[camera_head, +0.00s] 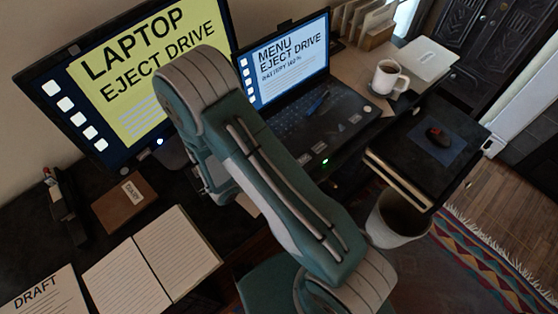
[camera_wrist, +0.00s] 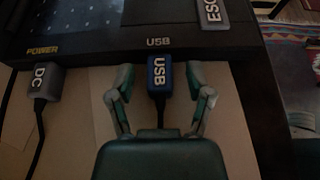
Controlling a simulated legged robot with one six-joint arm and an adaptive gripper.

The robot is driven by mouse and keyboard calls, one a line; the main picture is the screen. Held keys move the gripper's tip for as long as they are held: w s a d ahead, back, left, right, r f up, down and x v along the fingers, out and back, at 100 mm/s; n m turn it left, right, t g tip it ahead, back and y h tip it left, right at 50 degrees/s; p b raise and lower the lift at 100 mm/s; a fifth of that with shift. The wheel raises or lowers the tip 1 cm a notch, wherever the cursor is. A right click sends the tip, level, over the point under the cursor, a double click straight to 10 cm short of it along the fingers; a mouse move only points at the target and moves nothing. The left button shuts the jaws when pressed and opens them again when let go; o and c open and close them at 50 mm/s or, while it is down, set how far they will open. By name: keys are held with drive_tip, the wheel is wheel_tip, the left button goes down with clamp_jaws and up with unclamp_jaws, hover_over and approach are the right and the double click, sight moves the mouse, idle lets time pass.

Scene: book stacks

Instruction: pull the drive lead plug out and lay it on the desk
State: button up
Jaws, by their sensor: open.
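In the wrist view a blue plug marked USB (camera_wrist: 159,76) sits at the port labelled USB on the laptop's edge (camera_wrist: 100,48). Its dark cable runs back toward my gripper. My gripper (camera_wrist: 158,82) is open, with one finger on each side of the blue plug and a gap on both sides. A grey plug marked DC (camera_wrist: 46,82) sits at the POWER label to the left, with a black cable. In the head view the laptop (camera_head: 300,90) stands open on the desk (camera_head: 262,247). My arm hides my gripper and the plugs there.
A large monitor (camera_head: 125,75) stands at the left. A diary (camera_head: 124,201), an open notebook (camera_head: 150,262) and a draft sheet (camera_head: 45,292) lie on the desk's left part. A mug (camera_head: 388,77) stands right of the laptop. A bin (camera_head: 397,222) stands below the desk.

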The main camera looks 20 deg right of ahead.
drive_tip(key=shift+c, duration=0.4)
clamp_jaws()
drive_tip(key=shift+a, duration=0.1)
drive_tip(key=shift+s+a, duration=0.35)
drive_tip(key=shift+a, duration=0.55)
drive_tip(key=shift+s+a, duration=0.3)
drive_tip(key=shift+a, duration=0.65)
drive_tip(key=shift+s+a, duration=0.35)
drive_tip(key=shift+a, duration=0.55)
